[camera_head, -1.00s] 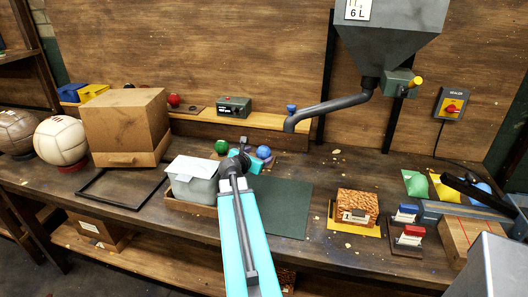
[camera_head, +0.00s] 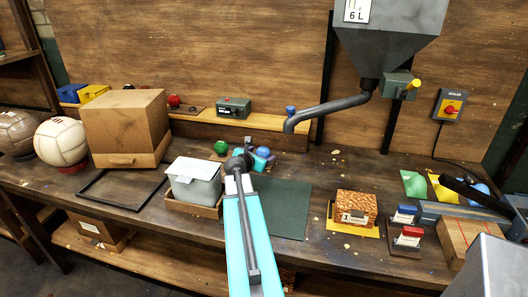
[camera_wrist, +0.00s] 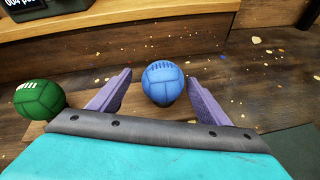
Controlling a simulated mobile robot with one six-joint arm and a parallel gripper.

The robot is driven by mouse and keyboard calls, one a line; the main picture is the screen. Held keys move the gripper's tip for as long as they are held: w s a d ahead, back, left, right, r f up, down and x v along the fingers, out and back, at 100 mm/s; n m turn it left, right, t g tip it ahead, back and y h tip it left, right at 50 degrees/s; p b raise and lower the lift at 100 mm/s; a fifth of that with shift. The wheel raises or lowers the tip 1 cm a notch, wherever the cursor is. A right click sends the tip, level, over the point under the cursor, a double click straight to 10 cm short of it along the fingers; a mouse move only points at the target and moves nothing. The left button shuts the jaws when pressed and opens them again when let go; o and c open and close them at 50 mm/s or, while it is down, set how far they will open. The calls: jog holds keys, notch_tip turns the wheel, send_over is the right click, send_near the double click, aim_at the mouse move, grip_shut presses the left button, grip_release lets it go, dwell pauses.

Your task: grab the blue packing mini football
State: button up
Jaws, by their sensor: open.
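The blue mini football (camera_wrist: 163,83) shows in the wrist view between my two purple fingers, towards their far ends, with gaps on both sides. It also shows in the head view (camera_head: 263,152), partly hidden by my gripper. My gripper (camera_wrist: 158,95) is open and empty, its fingers spread to either side of the ball. In the head view, my gripper (camera_head: 262,160) reaches over the back of the bench. Whether the fingertips are level with the ball's middle is hard to tell.
A green ball (camera_wrist: 38,100) sits just left of my left finger. A wooden ledge (camera_wrist: 120,20) with a dark device (camera_head: 234,107) runs behind. A grey bin (camera_head: 194,182) stands left of my arm and a dark green mat (camera_head: 285,208) lies to the right. A pipe (camera_head: 330,111) hangs above.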

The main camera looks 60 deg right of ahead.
jog(key=shift+d+f, duration=0.25)
jog(key=shift+d, duration=0.45)
jog(key=shift+w, duration=0.1)
jog(key=c, duration=1.2)
